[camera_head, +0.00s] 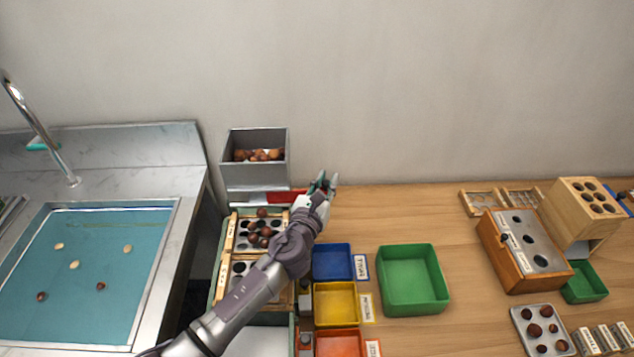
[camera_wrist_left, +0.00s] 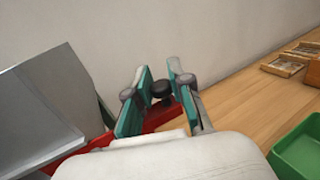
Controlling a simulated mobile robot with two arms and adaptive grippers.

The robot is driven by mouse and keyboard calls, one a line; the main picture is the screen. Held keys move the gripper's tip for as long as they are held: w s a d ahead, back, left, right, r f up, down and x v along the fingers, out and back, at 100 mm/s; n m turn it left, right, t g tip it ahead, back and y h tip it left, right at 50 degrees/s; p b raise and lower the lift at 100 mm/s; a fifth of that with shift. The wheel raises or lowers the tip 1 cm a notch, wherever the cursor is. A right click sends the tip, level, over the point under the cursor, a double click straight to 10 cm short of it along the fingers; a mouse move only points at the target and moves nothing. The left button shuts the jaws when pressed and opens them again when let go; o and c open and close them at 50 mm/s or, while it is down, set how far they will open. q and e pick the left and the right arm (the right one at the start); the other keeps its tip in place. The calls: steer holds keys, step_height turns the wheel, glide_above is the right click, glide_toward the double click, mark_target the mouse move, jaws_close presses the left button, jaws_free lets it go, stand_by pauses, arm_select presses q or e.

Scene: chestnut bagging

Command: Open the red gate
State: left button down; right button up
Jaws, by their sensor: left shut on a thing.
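The red gate (camera_head: 287,196) is a flat red strip at the foot of the grey metal hopper (camera_head: 256,175), which holds brown chestnuts (camera_head: 258,155). My left gripper (camera_head: 324,181) is at the gate's right end, its arm crossing from the lower left. In the left wrist view, the red gate (camera_wrist_left: 150,121) runs beneath and behind the fingers. A dark round knob (camera_wrist_left: 160,88) sits between the teal finger pads, and my left gripper (camera_wrist_left: 161,84) is shut on it. The knob's join to the gate is partly hidden. My right gripper is not in view.
A sorting tray (camera_head: 232,245) with chestnuts lies below the hopper, partly behind my left arm. Blue (camera_head: 333,262), yellow (camera_head: 336,303) and orange bins (camera_head: 338,344) and a green bin (camera_head: 413,279) stand to the right. A sink (camera_head: 90,265) is at left. The table behind the green bin is clear.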

arm_select(q)
steer(key=shift+f, duration=0.1)
steer(key=c, duration=1.4)
jaws_free()
steer(key=shift+a, duration=0.1)
steer(key=shift+o, duration=0.2)
steer(key=shift+s, duration=0.1)
steer(key=v, duration=1.2)
